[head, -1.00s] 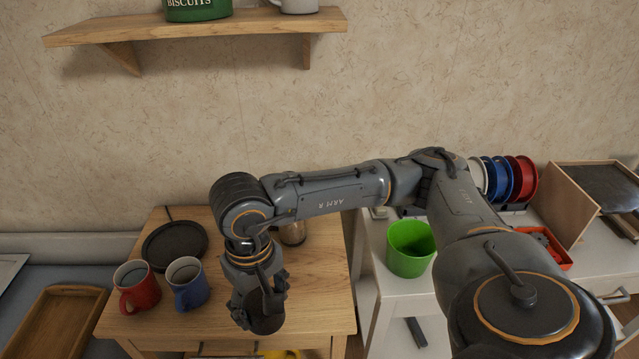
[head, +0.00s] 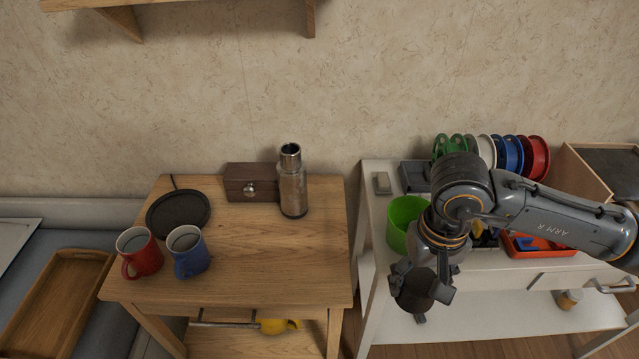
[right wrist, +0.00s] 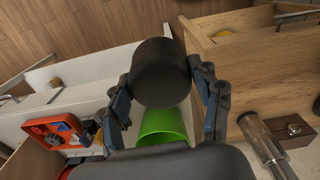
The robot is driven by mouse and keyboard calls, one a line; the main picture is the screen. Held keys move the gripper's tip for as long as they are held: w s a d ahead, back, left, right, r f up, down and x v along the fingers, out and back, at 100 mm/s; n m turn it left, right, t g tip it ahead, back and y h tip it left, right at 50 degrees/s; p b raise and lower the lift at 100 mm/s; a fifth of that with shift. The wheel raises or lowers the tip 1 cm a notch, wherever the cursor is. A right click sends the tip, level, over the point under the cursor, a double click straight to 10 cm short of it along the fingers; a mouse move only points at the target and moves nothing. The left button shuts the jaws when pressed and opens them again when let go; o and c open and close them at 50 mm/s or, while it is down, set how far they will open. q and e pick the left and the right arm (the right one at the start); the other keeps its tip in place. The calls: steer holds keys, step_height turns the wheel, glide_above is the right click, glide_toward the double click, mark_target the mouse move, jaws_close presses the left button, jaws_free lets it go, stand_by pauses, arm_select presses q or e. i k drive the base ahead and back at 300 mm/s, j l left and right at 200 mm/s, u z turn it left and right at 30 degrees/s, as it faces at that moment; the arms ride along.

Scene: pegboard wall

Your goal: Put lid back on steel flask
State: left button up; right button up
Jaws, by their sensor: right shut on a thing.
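The steel flask (head: 292,188) stands upright at the back right of the small wooden table, with its narrow neck uncovered. It also shows at the lower right of the right wrist view (right wrist: 258,138). My right gripper (head: 421,284) is shut on a dark cylindrical lid (head: 415,293), held in the air in front of the white cart, to the right of and nearer than the flask. In the right wrist view the lid (right wrist: 160,73) sits between both fingers. My left gripper is not in view.
A brown box (head: 250,182) stands beside the flask. A red mug (head: 141,256), a blue mug (head: 188,254) and a black round plate (head: 178,214) are on the table's left. A green bucket (head: 401,224) on the white cart (head: 375,262) is close behind my gripper. The table's front right is clear.

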mark_target(292, 170)
steer(key=l, duration=0.6)
steer(key=i+l, duration=0.15)
steer(key=l, duration=1.05)
steer(key=i, duration=0.05)
